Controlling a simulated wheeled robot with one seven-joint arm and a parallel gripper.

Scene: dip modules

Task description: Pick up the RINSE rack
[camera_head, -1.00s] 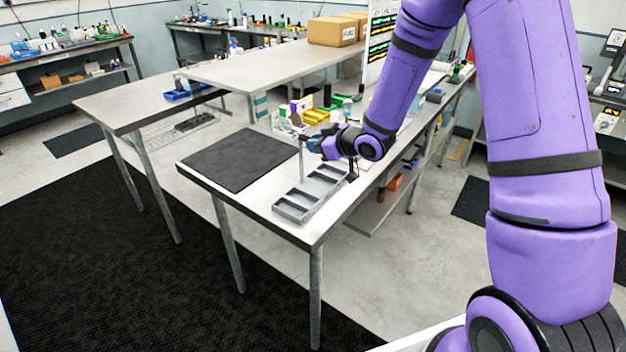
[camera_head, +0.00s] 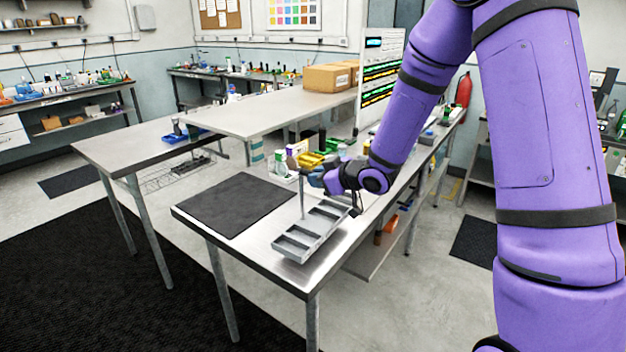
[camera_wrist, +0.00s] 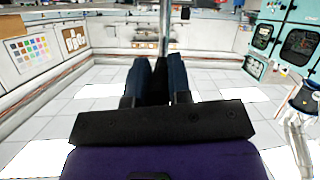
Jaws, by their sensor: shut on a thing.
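A grey rack (camera_head: 297,254) with several open compartments is over the near end of the metal table, right of the black mat. I cannot tell whether its base touches the tabletop. A thin upright post (camera_head: 302,200) rises at its left side towards my gripper. No RINSE label is legible. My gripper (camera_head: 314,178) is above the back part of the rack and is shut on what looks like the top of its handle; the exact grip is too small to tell. In the wrist view my gripper's fingers (camera_wrist: 160,75) are close together, and the rack is not clearly seen.
The black mat (camera_head: 236,204) lies left of the rack on the metal table (camera_head: 262,262). Yellow bins (camera_head: 312,159) and small bottles stand behind my gripper. A raised grey shelf (camera_head: 255,118) carries cardboard boxes (camera_head: 327,78). The table's front edge is close to the rack.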

